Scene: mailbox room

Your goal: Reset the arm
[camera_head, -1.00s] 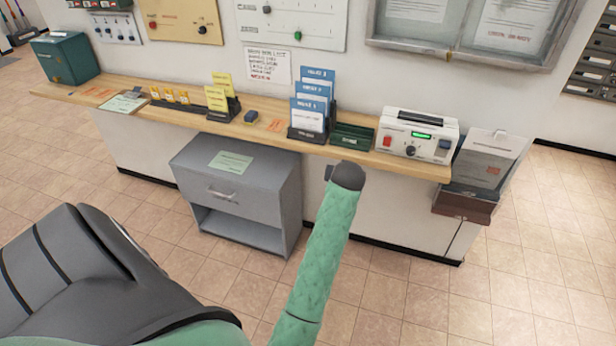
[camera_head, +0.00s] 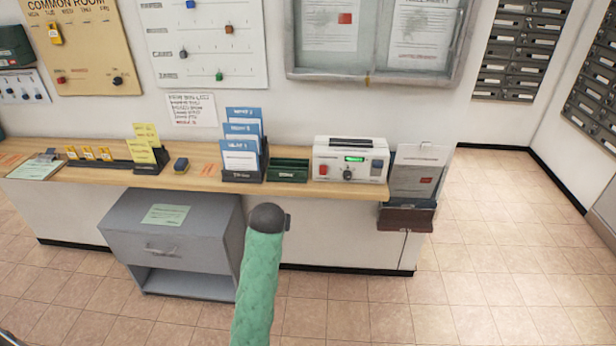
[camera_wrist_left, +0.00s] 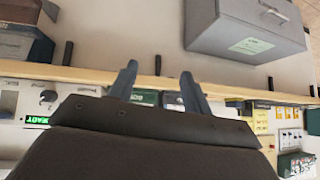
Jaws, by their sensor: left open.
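My left gripper (camera_wrist_left: 158,78) shows in the left wrist view with its two dark fingers apart. Nothing is visible between them. The counter's pale edge lies beyond the fingers, with the picture upside down. In the head view a green arm link of mine (camera_head: 258,280) rises from the bottom middle. Its dark rounded end (camera_head: 267,217) appears in front of the counter's front face. No fingers show there. My right gripper is not in view.
The wooden counter (camera_head: 330,186) holds a card rack (camera_head: 242,160), a green tray (camera_head: 288,171) and a white device (camera_head: 349,160) with a green display. A grey cabinet (camera_head: 170,228) stands below. A paper holder (camera_head: 412,180) hangs at the counter's right end. Floor (camera_head: 510,245) is clear at right.

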